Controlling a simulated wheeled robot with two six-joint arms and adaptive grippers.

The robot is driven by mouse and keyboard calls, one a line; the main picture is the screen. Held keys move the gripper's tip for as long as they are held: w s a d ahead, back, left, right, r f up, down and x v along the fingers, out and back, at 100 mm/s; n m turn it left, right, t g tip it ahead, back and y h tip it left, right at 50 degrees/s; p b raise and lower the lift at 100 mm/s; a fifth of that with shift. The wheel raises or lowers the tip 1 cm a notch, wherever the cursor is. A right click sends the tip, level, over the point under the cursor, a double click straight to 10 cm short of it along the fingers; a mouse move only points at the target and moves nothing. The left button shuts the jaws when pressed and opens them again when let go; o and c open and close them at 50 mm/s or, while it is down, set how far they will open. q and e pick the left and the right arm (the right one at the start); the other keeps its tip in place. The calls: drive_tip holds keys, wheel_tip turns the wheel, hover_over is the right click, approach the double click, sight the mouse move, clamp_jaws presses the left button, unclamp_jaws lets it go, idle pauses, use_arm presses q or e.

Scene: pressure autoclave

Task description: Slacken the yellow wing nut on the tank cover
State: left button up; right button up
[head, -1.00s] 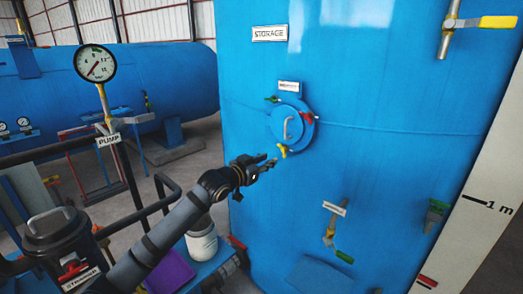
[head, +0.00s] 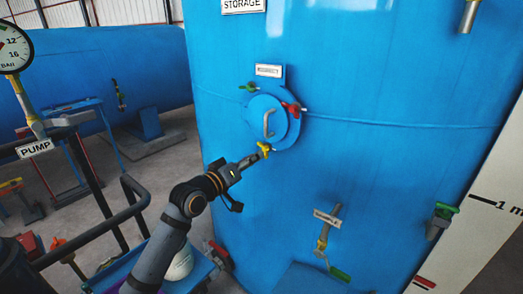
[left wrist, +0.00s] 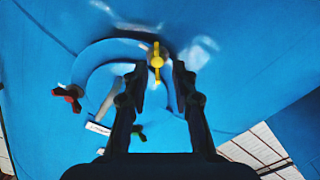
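The round blue tank cover (head: 270,118) with a pale handle (head: 268,124) is on the front of the blue storage tank. The yellow wing nut (head: 264,150) sits at its lower edge. A red wing nut (head: 291,107) and a green one (head: 249,87) sit at other points of the rim. My left gripper (head: 254,158) is just left of and below the yellow wing nut. In the left wrist view, the gripper (left wrist: 157,75) is open, and the yellow wing nut (left wrist: 157,60) shows between and just beyond the fingertips. My right gripper is not in view.
A green-handled valve (head: 340,272) juts from the tank below the cover, and another valve (head: 440,218) is further right. A railing (head: 132,205) and a pump sign (head: 35,149) stand at left.

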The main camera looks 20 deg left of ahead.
sight(265, 150)
use_arm(q)
drive_tip(key=x, duration=0.1)
drive_tip(key=p+x, duration=0.1)
drive_tip(key=x, duration=0.1)
drive_tip(key=shift+d+r, duration=0.2)
drive_tip(key=shift+r, duration=0.1)
drive_tip(key=shift+w+d+f, duration=0.15)
drive_tip(key=shift+w+d, duration=0.05)
drive_tip(key=shift+w, duration=0.5)
clamp_jaws()
drive_tip(key=n+p, duration=0.3)
drive_tip(key=p, duration=0.1)
drive_tip(key=shift+r+n, duration=0.35)
drive_tip(key=shift+n, duration=0.05)
drive_tip(key=shift+f+n, duration=0.1)
drive_tip(key=shift+n, duration=0.2)
drive_tip(key=shift+f, duration=0.15)
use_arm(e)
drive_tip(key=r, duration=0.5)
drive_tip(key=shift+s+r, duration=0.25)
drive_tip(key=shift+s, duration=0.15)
